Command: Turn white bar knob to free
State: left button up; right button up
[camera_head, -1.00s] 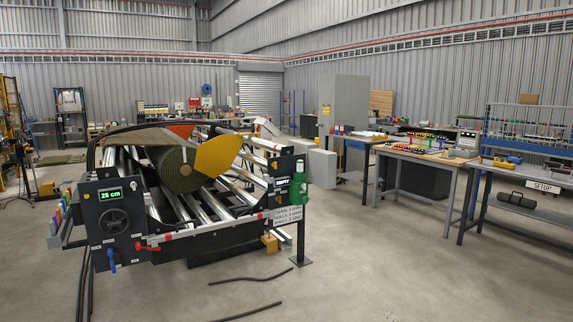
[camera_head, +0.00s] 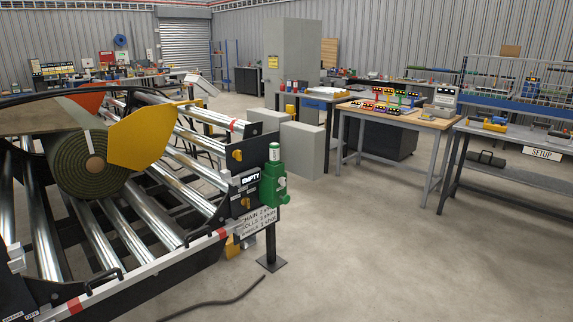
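I cannot make out a white bar knob for certain in the head view. The roller machine (camera_head: 150,235) fills the left side, with shiny steel rollers and a pale front rail. A dark control panel (camera_head: 14,295) is cut off at the lower left. Neither of my grippers is in view.
A green turf roll (camera_head: 85,168) lies on the rollers by a yellow plate (camera_head: 142,138). A black hose (camera_head: 215,303) lies on the floor. Grey boxes (camera_head: 302,150) and workbenches (camera_head: 395,122) stand behind. The floor at right front is clear.

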aim_at(282, 181)
jog(key=i+j, duration=0.3)
jog(key=i+z, duration=0.35)
jog(key=i, duration=0.45)
jog(key=i+j+z, duration=0.15)
jog(key=i+z, duration=0.15)
jog(key=i, duration=0.55)
jog(key=i+l+z, duration=0.3)
jog(key=i, duration=0.9)
jog(key=i+z, duration=0.35)
jog(key=i, duration=0.85)
jog(key=i+j+u, duration=0.25)
jog(key=i+u, duration=0.15)
jog(key=i, duration=0.15)
jog(key=i+j+u, duration=0.1)
jog(key=i+u, duration=0.35)
jog(key=i+l+u, duration=0.1)
jog(key=i+u, duration=0.3)
jog(key=i, duration=0.25)
jog(key=i+l+u, duration=0.4)
jog(key=i, duration=0.15)
jog(key=i+j, duration=0.2)
jog(key=i, duration=0.55)
jog(key=i+j+u, duration=0.15)
jog(key=i, duration=0.6)
jog(key=i+j, duration=0.2)
jog(key=i, duration=0.55)
jog(key=u, duration=1.75)
